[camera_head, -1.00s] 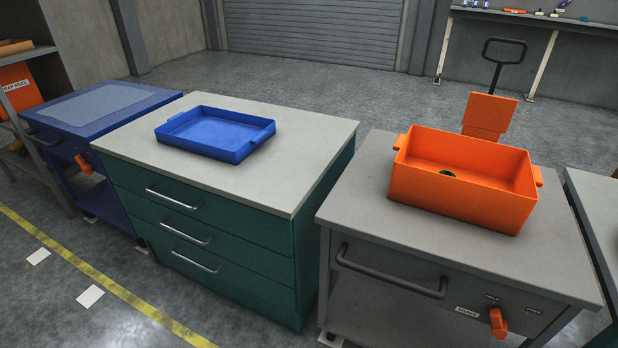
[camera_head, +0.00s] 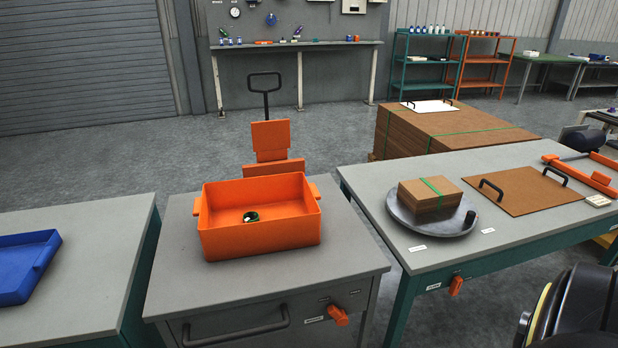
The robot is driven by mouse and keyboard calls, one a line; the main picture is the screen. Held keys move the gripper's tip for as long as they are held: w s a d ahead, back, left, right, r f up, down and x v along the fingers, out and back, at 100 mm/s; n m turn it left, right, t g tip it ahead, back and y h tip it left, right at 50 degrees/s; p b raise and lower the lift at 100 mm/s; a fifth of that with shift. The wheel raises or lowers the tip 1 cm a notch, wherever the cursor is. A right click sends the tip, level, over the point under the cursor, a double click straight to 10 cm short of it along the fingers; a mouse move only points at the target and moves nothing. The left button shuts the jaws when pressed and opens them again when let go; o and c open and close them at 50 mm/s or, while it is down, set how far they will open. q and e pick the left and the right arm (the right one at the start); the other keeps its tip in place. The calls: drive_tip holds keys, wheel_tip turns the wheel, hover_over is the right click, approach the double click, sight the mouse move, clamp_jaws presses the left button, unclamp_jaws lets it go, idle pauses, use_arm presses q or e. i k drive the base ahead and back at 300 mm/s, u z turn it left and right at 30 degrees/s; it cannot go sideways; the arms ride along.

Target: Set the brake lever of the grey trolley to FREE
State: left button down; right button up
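The grey trolley (camera_head: 172,268) stands in the lower middle of the head view, with a dark bar handle (camera_head: 235,332) across its front. Its orange brake lever (camera_head: 338,315) is on the front panel, right of the handle, beside a small white label (camera_head: 314,320). Small markings sit above the lever, too small to read now; in the earlier frame HOLD shows at its upper left. I cannot tell clearly which setting the lever is at. Neither of my grippers is in view.
An orange bin (camera_head: 262,238) with a small dark green ring-like item inside stands on the trolley. A cabinet with a blue tray (camera_head: 22,268) is at the left. A teal-legged table (camera_head: 365,190) on the right has another orange lever (camera_head: 456,286). Gaps separate them.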

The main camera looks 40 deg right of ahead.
sight(341, 318)
drive_tip(key=z, duration=1.6)
